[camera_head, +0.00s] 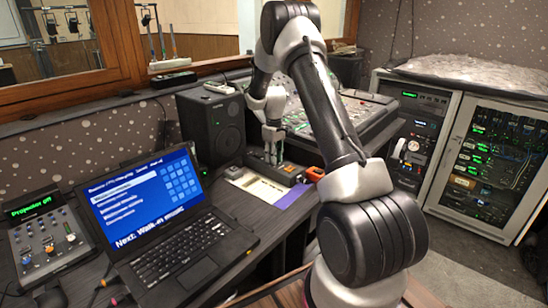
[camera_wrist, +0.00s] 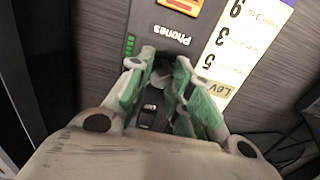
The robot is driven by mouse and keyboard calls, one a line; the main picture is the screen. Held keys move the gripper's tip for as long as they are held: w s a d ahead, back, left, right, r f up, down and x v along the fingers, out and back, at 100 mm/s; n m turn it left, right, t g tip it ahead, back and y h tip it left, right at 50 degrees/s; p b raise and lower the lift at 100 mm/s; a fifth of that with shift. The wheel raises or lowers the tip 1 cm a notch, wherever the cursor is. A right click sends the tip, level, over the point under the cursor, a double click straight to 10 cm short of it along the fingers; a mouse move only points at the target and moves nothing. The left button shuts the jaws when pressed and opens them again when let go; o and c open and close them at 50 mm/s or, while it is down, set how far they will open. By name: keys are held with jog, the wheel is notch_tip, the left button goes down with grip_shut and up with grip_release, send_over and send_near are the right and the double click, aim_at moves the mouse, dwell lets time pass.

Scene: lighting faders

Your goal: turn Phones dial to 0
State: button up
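The Phones dial (camera_wrist: 162,74) is a small grey knob on a dark box, next to the upside-down label "Phones" in the wrist view. My gripper (camera_wrist: 166,64) reaches down over the box, with one green-padded finger on each side of the dial. The fingers partly cover the dial, so its pointer and setting cannot be read. I cannot tell whether the pads touch it. In the head view my gripper (camera_head: 273,153) points down at the small dark box (camera_head: 288,170) on the desk; the dial is too small to make out there.
A row of green lights (camera_wrist: 129,45) and an orange-framed display (camera_wrist: 181,6) are on the box. A paper sheet with numbers (camera_wrist: 238,45) lies beside it. A black speaker (camera_head: 212,125), laptop (camera_head: 150,225) and fader console (camera_head: 340,115) stand around; an orange object (camera_head: 315,174) is close by.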

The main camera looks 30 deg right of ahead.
jog(key=o, duration=0.4)
notch_tip(320, 180, up, 12)
dwell(0.4)
dwell(0.4)
